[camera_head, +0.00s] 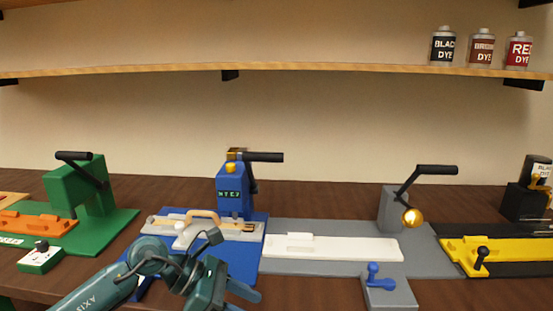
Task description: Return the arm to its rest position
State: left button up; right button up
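My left arm comes in from the lower left, in front of the blue station. My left gripper (246,302) is at the bottom edge, pointing right and down. Its two blue-grey fingers look apart, with nothing seen between them; the lower finger is partly cut off by the frame edge. My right arm and gripper are not in view.
Left to right on the brown bench stand a green press (92,190), a blue press (234,200), a grey press (391,208) and a yellow fixture (478,252). The blue station's base is close behind my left gripper. Dye bottles (481,48) stand on the shelf (330,68).

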pick_arm(q)
jog(key=s+d+r+n+t+h+p, duration=0.2)
jog(key=s+d+r+n+t+h, duration=0.3)
jog(key=n+h, duration=0.5)
jog(key=s+a+f+n+t+y+p, duration=0.15)
jog(key=a+f+n+t+y, duration=0.55)
jog(key=n, duration=0.9)
jog(key=a+f+n+t+y+p, duration=0.25)
jog(key=a+f+n+y, duration=0.4)
jog(key=n, duration=0.95)
jog(key=s+f+n+g+y, duration=0.4)
jog(key=s+f+n, duration=0.3)
jog(key=s, duration=0.3)
jog(key=shift+a+p, duration=0.3)
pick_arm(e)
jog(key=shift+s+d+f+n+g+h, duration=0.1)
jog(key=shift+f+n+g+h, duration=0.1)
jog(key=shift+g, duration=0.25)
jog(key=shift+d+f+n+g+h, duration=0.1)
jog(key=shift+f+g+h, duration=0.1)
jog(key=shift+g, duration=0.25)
